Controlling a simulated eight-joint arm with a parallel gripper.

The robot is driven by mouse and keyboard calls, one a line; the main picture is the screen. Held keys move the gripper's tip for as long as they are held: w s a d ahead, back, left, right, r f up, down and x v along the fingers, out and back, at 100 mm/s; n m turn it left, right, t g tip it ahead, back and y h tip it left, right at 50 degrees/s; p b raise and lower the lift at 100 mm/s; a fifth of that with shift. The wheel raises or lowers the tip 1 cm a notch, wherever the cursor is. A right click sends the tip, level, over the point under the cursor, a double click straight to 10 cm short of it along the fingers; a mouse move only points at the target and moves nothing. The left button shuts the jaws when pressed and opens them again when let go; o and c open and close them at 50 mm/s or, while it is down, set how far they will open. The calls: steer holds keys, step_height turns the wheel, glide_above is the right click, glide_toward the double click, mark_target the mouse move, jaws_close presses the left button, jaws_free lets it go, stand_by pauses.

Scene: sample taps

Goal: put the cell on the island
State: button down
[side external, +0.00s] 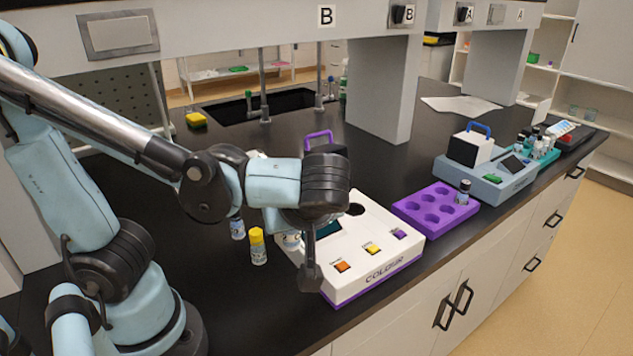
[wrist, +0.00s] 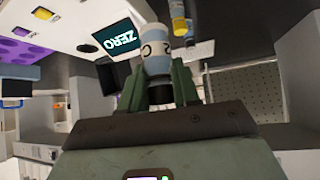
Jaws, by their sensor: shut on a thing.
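In the side view my gripper (side external: 305,262) hangs over the left part of the white COLOUR instrument, and the cell (side external: 291,241) shows beside the near finger, partly hidden. I cannot tell its exact height there. The island is the black bench top (side external: 385,165), which bears the instruments.
Right are a purple rack (side external: 436,211) and a grey-blue device (side external: 500,184). Bare bench lies behind.

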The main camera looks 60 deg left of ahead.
steer(key=shift+f, duration=6.55)
steer(key=c, duration=0.8)
jaws_free()
steer(key=shift+v, duration=3.65)
steer(key=shift+w+a+r+m+t+h, duration=0.9)
steer(key=shift+a+m+h, duration=0.45)
steer(key=shift+m, duration=1.15)
steer(key=shift+w+a+r+m+t+h, duration=0.7)
steer(key=shift+w+a+r+m+h, duration=0.5)
steer(key=shift+m, duration=1.3)
steer(key=shift+w+a+r+m+t+h, duration=0.8)
steer(key=shift+w+a+m+h, duration=0.4)
steer(key=shift+m+h, duration=0.95)
